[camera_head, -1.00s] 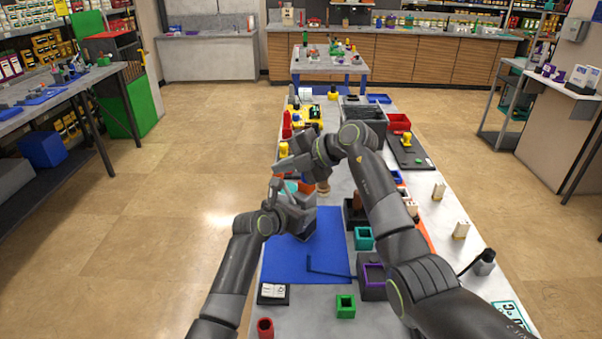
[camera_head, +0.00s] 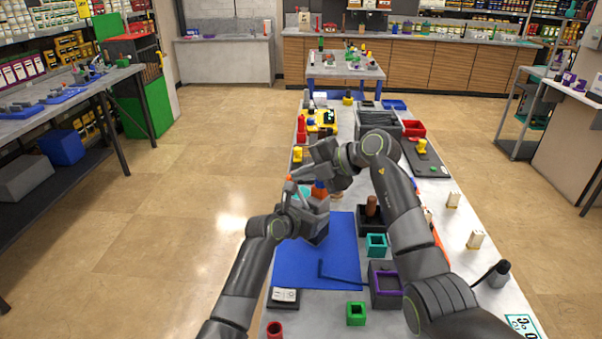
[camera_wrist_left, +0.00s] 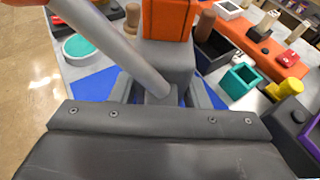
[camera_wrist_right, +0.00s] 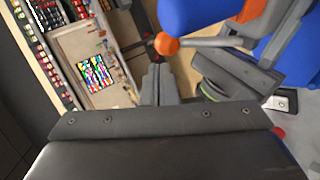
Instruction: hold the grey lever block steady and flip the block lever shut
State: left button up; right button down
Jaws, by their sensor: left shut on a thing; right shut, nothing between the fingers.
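The grey lever block (camera_wrist_left: 166,62) with its orange upper part (camera_wrist_left: 168,18) stands over the blue mat (camera_head: 300,262). My left gripper (camera_head: 306,212) is shut on the block's lower part, largely hidden in the left wrist view. The grey lever (camera_wrist_left: 112,48) slants up and away from the block, so it is not folded flat. Its orange ball knob (camera_wrist_right: 166,44) shows in the right wrist view. My right gripper (camera_wrist_right: 157,72) is shut and empty, its tips right by the knob; whether they touch it I cannot tell.
A teal open box (camera_head: 376,245), a purple-rimmed grey box (camera_head: 386,300) and a green box (camera_head: 356,313) stand to the right and front of the block. A dark bin with a brown peg (camera_head: 371,208) is close to my right arm. Open floor lies left of the table.

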jog(key=s+d+r, duration=0.4)
jog(key=d+r, duration=0.1)
jog(key=r, duration=0.5)
jog(key=shift+d+r, duration=0.4)
pick_arm(q)
jog(key=o, duration=1.2)
jog(key=shift+o, duration=0.2)
